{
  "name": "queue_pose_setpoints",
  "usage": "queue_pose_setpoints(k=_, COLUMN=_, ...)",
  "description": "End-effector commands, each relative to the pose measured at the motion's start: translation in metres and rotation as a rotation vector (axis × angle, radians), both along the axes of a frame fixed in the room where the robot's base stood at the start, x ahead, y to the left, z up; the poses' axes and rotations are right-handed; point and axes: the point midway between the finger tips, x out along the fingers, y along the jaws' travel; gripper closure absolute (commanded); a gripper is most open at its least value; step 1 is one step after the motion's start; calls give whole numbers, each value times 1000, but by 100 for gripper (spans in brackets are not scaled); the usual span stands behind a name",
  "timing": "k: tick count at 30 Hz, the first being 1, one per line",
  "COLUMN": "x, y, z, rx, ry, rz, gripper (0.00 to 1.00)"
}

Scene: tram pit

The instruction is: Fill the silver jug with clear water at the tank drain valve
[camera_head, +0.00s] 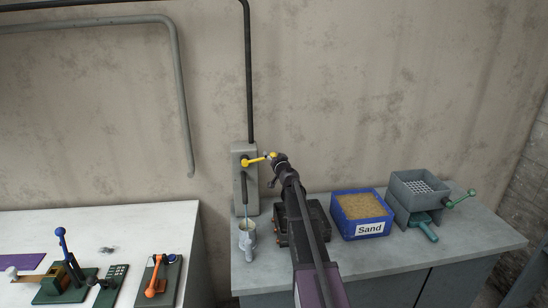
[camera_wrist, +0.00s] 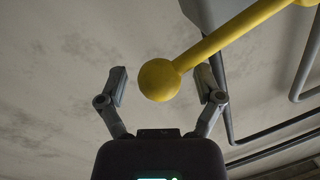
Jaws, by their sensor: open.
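The tank drain valve (camera_head: 245,180) is a grey block on the wall with a dark pipe above and a dark spout below. Its yellow lever (camera_head: 257,160) points right and ends in a ball. The silver jug (camera_head: 247,242) stands upright under the spout, at the left end of the grey counter. A thin pale line, seemingly water, runs from the spout to the jug; the fill level is too small to tell. My gripper (camera_head: 273,159) is at the lever's end. In the wrist view, the lever's yellow ball (camera_wrist: 159,81) sits between my open fingers (camera_wrist: 162,84), without a clear grip.
On the grey counter (camera_head: 375,258), a dark box (camera_head: 315,215) stands behind my arm. Right of it are a blue sand bin (camera_head: 361,230) and a grey sieve device (camera_head: 418,190). A white table (camera_head: 110,222) with several small lever devices is at left.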

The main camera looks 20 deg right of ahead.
Motion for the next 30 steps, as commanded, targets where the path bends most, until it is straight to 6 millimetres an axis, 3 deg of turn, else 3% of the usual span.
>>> queue_pose_setpoints(k=5, x=0, y=0, z=0, rx=0, ry=0, rz=0, gripper=15)
queue_pose_setpoints(k=12, x=-1, y=-1, z=0, rx=0, ry=0, rz=0, gripper=86)
queue_pose_setpoints(k=14, x=0, y=-1, z=0, rx=0, ry=0, rz=0, gripper=100)
queue_pose_setpoints(k=20, x=0, y=0, z=-2, rx=6, ry=-2, rz=1, gripper=100)
queue_pose_setpoints(k=30, x=-1, y=-2, z=-22, rx=138, ry=-40, rz=2, gripper=100)
